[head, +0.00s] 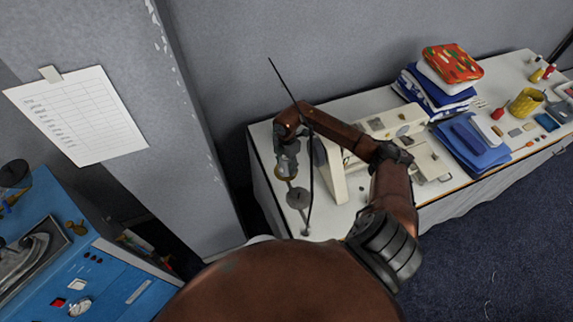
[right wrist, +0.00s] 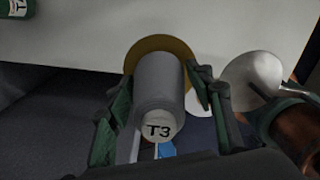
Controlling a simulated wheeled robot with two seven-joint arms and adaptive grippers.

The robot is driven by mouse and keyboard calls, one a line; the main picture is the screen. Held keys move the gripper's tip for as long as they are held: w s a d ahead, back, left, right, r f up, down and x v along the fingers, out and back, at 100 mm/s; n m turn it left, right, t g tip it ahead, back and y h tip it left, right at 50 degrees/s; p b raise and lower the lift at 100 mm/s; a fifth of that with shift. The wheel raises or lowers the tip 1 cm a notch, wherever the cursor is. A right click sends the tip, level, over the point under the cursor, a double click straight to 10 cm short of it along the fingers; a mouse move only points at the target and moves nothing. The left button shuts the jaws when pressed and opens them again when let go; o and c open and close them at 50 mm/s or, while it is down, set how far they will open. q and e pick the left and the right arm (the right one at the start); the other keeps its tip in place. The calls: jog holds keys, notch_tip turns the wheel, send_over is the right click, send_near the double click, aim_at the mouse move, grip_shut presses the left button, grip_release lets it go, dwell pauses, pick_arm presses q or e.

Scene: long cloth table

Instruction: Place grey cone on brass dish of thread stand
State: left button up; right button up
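The grey cone (right wrist: 158,85) is in the right wrist view with its T3 end toward the camera. Behind its far end is the round brass dish (right wrist: 184,51), and the cone appears to stand on it. My right gripper (right wrist: 162,78) has one finger on each side of the cone, with narrow gaps at both sides. In the head view my right gripper (head: 286,160) is at the thread stand (head: 310,190), pointing down; the brass dish (head: 285,177) shows partly beneath it. The fingers hide most of the cone there. My left gripper is not in view.
A grey dish (head: 298,198) of the stand sits in front of the brass one. A sewing machine (head: 335,170) stands close to the right. Folded cloths (head: 440,85), a blue cloth (head: 472,145) and a yellow basket (head: 526,102) lie farther right. The thin stand rod rises nearby.

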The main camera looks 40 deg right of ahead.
jog(key=shift+o, duration=1.1)
jog(key=shift+r, duration=0.5)
notch_tip(320, 180, up, 7)
jog(key=shift+f+b, duration=0.1)
jog(key=shift+b, duration=0.6)
